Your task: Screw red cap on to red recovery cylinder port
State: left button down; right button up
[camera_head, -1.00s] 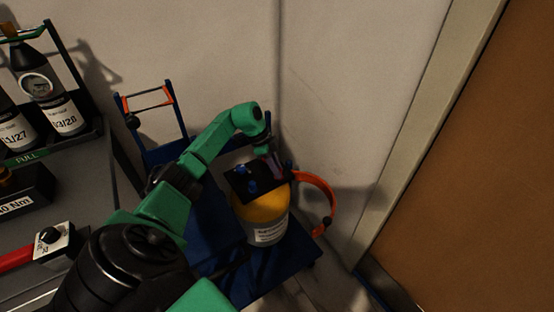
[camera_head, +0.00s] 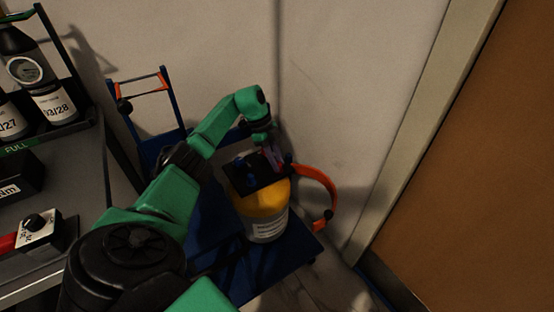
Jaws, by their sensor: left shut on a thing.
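The recovery cylinder (camera_head: 267,228), grey with a yellow top (camera_head: 262,200), stands on a blue cart in the middle of the view. My left arm reaches in from the lower left, and my left gripper (camera_head: 271,158) is over the cylinder's top, close to its ports. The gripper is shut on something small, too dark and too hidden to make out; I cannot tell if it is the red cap. The red port cannot be told apart here. My right gripper is out of view.
The blue cart (camera_head: 296,262) has an upright frame with an orange bar behind the cylinder. An orange strap (camera_head: 327,186) curves out at the right. A bench with dark bottles (camera_head: 40,85) and a red-handled tool (camera_head: 38,228) is left. Wall and brown door (camera_head: 490,170) bound the right.

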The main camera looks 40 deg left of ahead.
pick_arm(q)
jog(key=shift+s+a+f+m+g+b, duration=0.15)
jog(key=shift+m+g+b, duration=0.3)
jog(key=shift+m+b, duration=0.55)
jog(key=shift+a+f+m+g+b, duration=0.1)
jog(key=shift+m+g+b, duration=0.35)
jog(key=shift+m+b, duration=0.55)
jog(key=c, duration=0.9)
grip_release()
jog(key=shift+r, duration=0.1)
